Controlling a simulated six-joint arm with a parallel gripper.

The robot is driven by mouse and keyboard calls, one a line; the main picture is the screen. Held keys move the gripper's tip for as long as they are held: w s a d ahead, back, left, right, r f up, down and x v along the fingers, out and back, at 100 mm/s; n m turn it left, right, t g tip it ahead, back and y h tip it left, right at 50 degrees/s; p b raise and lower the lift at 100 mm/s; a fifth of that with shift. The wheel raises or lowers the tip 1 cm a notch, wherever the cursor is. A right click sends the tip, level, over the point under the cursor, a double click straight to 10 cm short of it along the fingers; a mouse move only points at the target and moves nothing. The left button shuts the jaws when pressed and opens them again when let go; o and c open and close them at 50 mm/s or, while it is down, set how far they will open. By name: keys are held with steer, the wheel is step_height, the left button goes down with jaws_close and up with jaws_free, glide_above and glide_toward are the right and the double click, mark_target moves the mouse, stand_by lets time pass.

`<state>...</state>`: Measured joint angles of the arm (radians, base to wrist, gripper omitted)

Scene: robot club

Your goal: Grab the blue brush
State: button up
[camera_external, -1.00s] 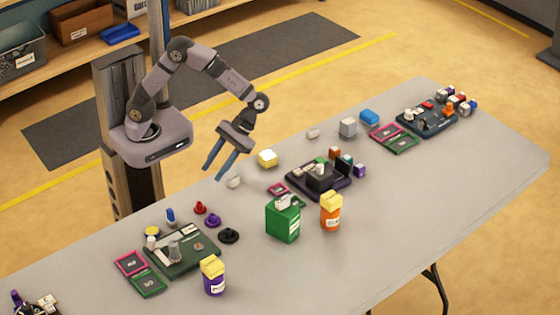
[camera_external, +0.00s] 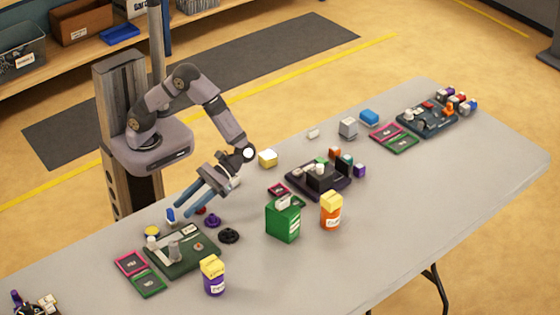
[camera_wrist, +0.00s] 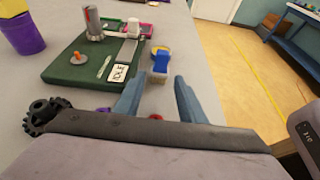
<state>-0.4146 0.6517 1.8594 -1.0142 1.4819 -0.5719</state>
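I cannot tell the exact gap to the brush.
The green board (camera_external: 205,258) holds a grey post and small parts. A yellow round piece (camera_external: 152,230) lies beside the brush. A purple knob (camera_external: 212,220) and a black gear (camera_external: 229,236) stand right of it.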

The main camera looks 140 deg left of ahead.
mark_target(171, 217)
steer(key=shift+x, duration=2.6)
steer(key=shift+a+f, duration=0.1)
steer(key=shift+f, duration=0.05)
steer(key=shift+c, duration=0.3)
steer(key=c, duration=0.8)
